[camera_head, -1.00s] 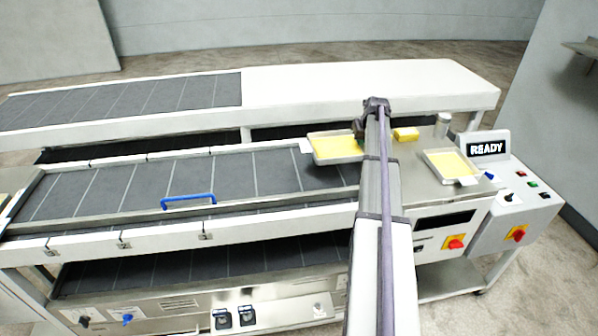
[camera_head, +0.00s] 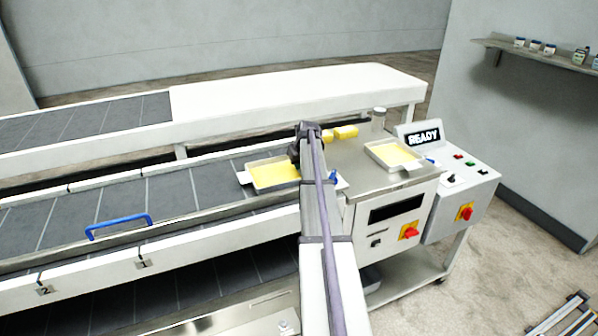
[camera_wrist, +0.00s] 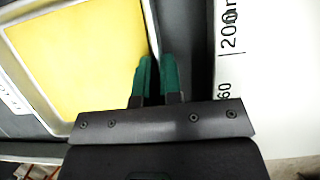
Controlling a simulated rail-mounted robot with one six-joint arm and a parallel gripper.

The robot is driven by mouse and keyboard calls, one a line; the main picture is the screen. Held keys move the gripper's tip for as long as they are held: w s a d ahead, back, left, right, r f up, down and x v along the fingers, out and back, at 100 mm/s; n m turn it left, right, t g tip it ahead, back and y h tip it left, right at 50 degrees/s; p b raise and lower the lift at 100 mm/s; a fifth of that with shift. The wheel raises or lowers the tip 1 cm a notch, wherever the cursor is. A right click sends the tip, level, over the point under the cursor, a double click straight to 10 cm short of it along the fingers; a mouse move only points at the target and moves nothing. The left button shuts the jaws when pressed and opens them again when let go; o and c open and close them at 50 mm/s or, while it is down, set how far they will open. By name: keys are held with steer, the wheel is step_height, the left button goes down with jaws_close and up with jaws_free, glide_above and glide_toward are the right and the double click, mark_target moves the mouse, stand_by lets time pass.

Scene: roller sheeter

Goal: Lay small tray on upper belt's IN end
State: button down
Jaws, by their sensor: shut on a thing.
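My gripper (camera_head: 296,156) is shut on the right rim of a small metal tray (camera_head: 249,187) with a flat yellow sheet in it. The tray is level, over the right end of the dark upper belt (camera_head: 170,196), beside the steel worktop. I cannot tell whether it touches the belt. In the wrist view, the green fingers of my gripper (camera_wrist: 156,80) close at the edge of the tray (camera_wrist: 28,84), which lies to their left. A white label shows on its left side there. My arm hides part of the belt's right end in the head view.
A second tray (camera_head: 377,160) with yellow content and a yellow block (camera_head: 346,131) lie on the steel worktop (camera_head: 355,180). A control box reading READY (camera_head: 425,137) stands at the right. A blue handle (camera_head: 118,219) rises at the belt's front. A white ruled surface (camera_wrist: 270,90) flanks the fingers.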

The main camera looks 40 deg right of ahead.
steer(key=shift+f, duration=0.1)
steer(key=c, duration=1.3)
jaws_free()
steer(key=p+v, duration=1.1)
steer(key=v, duration=0.1)
steer(key=shift+r, duration=0.3)
